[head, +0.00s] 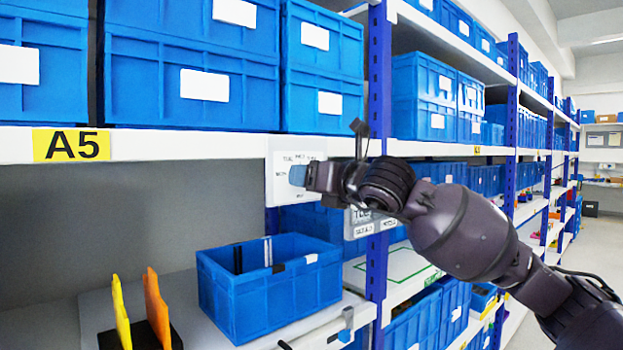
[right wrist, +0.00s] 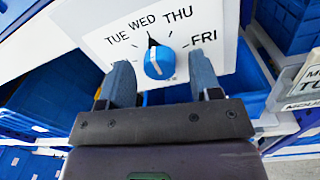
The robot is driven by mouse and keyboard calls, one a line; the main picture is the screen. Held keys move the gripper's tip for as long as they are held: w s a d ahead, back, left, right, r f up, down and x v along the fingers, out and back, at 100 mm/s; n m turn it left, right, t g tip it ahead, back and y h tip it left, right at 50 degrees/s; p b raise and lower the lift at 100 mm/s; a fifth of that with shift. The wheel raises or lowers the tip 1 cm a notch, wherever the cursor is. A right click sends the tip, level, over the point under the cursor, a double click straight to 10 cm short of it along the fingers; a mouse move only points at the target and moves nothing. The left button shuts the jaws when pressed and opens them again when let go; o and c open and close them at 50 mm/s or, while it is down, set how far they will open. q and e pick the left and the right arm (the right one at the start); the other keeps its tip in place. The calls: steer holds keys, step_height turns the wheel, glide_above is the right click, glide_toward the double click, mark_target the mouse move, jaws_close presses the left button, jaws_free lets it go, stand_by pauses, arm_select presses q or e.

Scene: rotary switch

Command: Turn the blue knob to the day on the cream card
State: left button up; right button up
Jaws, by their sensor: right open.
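The blue knob (right wrist: 159,62) sits on a white dial panel (right wrist: 215,62) marked TUE, WED, THU and FRI, with tick marks. In the head view my right gripper (head: 298,176) covers the knob in front of the panel (head: 282,157). Small parts at the bottom may be my left gripper (head: 346,322).
An open blue bin (head: 270,290) stands on the lower shelf, with yellow and orange upright pieces (head: 140,308) to its left. Blue crates (head: 190,80) fill the upper shelf. A blue rack post (head: 378,80) stands close to the panel. The aisle floor (head: 598,245) is clear at right.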

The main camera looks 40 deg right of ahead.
steer(key=c, duration=0.9)
steer(key=shift+c, duration=0.2)
steer(key=shift+n, duration=0.3)
steer(key=n+b, duration=0.4)
steer(key=n, duration=0.3)
